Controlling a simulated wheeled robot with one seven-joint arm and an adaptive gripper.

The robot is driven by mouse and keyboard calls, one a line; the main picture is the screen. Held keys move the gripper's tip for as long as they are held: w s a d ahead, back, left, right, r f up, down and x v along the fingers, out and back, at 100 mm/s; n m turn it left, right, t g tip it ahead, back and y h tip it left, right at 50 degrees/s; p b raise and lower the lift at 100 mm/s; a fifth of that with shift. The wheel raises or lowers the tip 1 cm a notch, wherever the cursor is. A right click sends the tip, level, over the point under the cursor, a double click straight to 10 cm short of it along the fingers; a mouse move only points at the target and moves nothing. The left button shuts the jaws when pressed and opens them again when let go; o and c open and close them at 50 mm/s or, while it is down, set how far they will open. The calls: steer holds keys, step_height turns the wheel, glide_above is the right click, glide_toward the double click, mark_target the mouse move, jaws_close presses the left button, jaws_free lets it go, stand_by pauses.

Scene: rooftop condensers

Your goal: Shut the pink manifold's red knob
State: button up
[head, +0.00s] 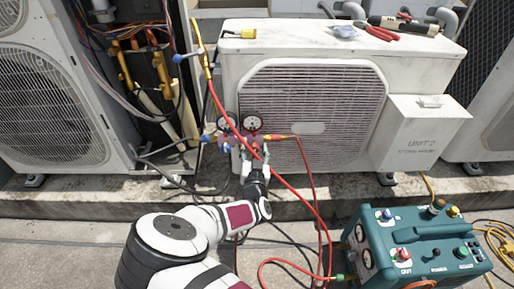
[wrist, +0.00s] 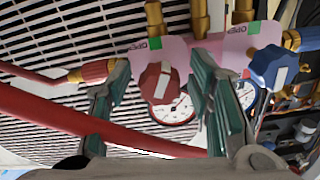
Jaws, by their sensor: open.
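The pink manifold (wrist: 222,48) spans the upper part of the wrist view, with green "OPEN" labels. In the head view the manifold (head: 236,142) hangs in front of the middle condenser, partly hidden by my gripper. Its red knob (wrist: 159,84) has a pale stripe running nearly up and down. Its blue knob (wrist: 276,67) is to the right. My gripper (wrist: 160,72) is open, one finger on each side of the red knob; I cannot tell whether either touches it. In the head view my gripper (head: 255,160) is just below the two gauges (head: 252,123).
A red hose (wrist: 75,125) crosses the lower left of the wrist view, close to my fingers. A teal machine (head: 415,245) stands on the roof at lower right. Pliers (head: 382,34) and other tools lie on the condenser (head: 235,70). Hoses and cables trail across the floor.

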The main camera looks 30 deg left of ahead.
jaws_close()
